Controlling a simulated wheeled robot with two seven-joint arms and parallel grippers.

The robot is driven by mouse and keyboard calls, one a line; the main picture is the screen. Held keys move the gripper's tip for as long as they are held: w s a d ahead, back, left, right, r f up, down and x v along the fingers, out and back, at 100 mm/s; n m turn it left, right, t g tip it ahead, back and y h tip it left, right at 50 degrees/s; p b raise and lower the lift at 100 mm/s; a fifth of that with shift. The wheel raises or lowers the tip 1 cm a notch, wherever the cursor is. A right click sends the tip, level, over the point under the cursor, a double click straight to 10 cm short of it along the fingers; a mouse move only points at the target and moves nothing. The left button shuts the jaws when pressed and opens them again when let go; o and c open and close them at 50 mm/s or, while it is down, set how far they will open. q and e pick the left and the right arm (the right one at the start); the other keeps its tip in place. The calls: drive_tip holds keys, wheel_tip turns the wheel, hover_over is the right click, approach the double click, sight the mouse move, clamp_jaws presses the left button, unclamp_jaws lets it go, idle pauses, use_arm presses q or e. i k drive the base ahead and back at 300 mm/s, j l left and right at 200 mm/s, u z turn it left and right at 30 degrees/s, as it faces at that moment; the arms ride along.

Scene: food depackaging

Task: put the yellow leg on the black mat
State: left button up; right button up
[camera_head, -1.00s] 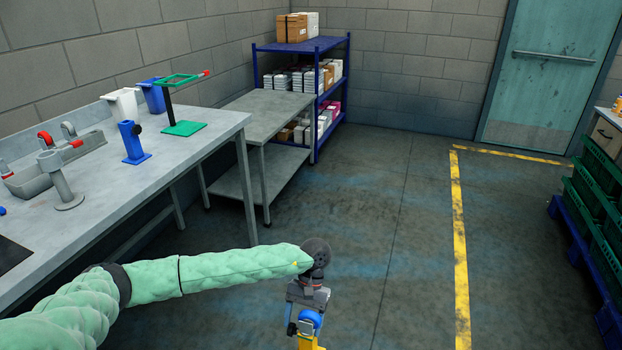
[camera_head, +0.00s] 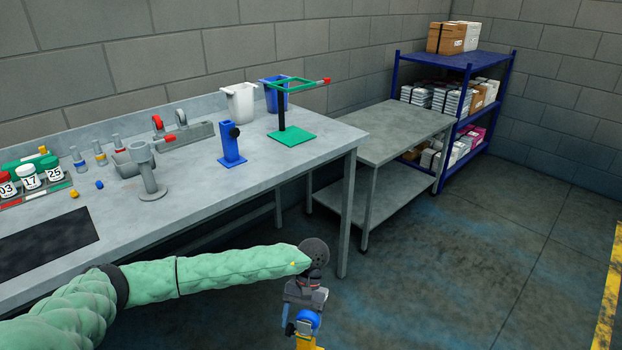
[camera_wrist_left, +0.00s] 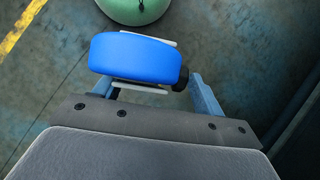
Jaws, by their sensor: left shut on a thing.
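My left gripper (camera_head: 304,322) is at the bottom centre of the head view, over the floor in front of the workbench. It is shut on the yellow leg (camera_head: 308,342), which has a blue upper part (camera_head: 308,319). Only the top of the yellow part shows; the rest is cut off by the frame edge. In the left wrist view the blue part (camera_wrist_left: 138,58) sits between the fingers. The black mat (camera_head: 45,245) lies flat on the workbench at the left, bare and well apart from the gripper. My right gripper is not in view.
The workbench (camera_head: 215,195) holds a grey stand (camera_head: 148,168), a blue stand (camera_head: 231,146), a green-based frame (camera_head: 292,136), a white bin (camera_head: 239,103) and lidded jars (camera_head: 29,178). A lower grey table (camera_head: 395,130) and blue shelf (camera_head: 455,62) stand beyond.

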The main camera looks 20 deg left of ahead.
sight(41, 237)
drive_tip(key=i+l+u, duration=0.2)
drive_tip(key=u, duration=0.25)
drive_tip(key=i+l+u, duration=0.2)
drive_tip(key=u, duration=0.25)
drive_tip(key=i+l+u, duration=0.1)
drive_tip(key=l+u, duration=0.4)
drive_tip(key=j, duration=0.1)
